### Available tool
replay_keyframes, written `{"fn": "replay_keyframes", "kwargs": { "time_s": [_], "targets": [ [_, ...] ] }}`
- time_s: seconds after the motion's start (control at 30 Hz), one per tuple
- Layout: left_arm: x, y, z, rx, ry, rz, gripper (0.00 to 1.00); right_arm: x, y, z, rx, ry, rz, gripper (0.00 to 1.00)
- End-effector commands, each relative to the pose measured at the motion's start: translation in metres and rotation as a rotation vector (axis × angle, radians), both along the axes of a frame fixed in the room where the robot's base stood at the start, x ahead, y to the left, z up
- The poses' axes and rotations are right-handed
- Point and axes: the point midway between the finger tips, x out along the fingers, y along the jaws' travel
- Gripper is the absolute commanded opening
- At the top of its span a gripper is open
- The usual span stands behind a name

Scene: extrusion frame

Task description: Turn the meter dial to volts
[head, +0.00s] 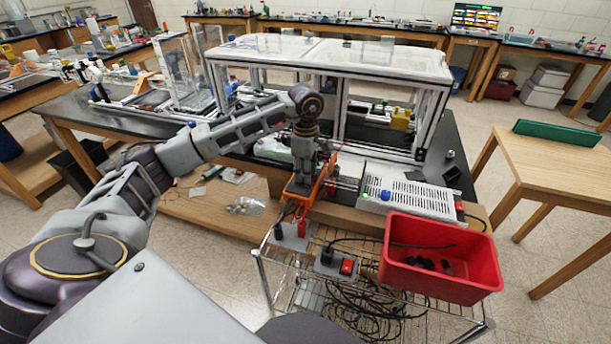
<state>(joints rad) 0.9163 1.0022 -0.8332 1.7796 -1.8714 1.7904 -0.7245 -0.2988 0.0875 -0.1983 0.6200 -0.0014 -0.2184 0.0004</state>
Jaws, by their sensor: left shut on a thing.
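The orange meter (319,189) lies on the wooden bench ledge in front of the framed enclosure, near the middle of the head view. Dark and red plugs are at its near end. My left gripper (302,178) points straight down onto the meter's face and is shut on the meter dial. The gripper covers the dial, so its pointer and markings are hidden. My right gripper is not in view.
A white perforated power box (410,192) stands right of the meter. A red bin (440,275) sits on the wire cart (400,318) in front, with switch boxes and coiled cables. The glass-topped extrusion frame (375,57) stands close behind.

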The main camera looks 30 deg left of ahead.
Motion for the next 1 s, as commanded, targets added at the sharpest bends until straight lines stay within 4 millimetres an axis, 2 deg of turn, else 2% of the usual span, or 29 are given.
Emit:
{"fn": "replay_keyframes", "kwargs": {
  "time_s": [0.1, 0.3, 0.6, 1.0],
  "targets": [
    [0.0, 0.0, -0.002, 0.0, -0.002, -0.093, 0.05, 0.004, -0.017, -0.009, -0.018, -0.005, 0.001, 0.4],
    [-0.001, 0.0, -0.001, 0.001, 0.0, -0.245, 0.05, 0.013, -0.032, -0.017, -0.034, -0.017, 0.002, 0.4],
    [-0.001, 0.0, -0.001, 0.001, -0.001, -0.396, 0.05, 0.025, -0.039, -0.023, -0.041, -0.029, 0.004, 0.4],
    [-0.001, 0.0, 0.001, 0.0, 0.0, -0.443, 0.05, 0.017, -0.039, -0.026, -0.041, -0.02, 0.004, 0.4]
  ]
}}
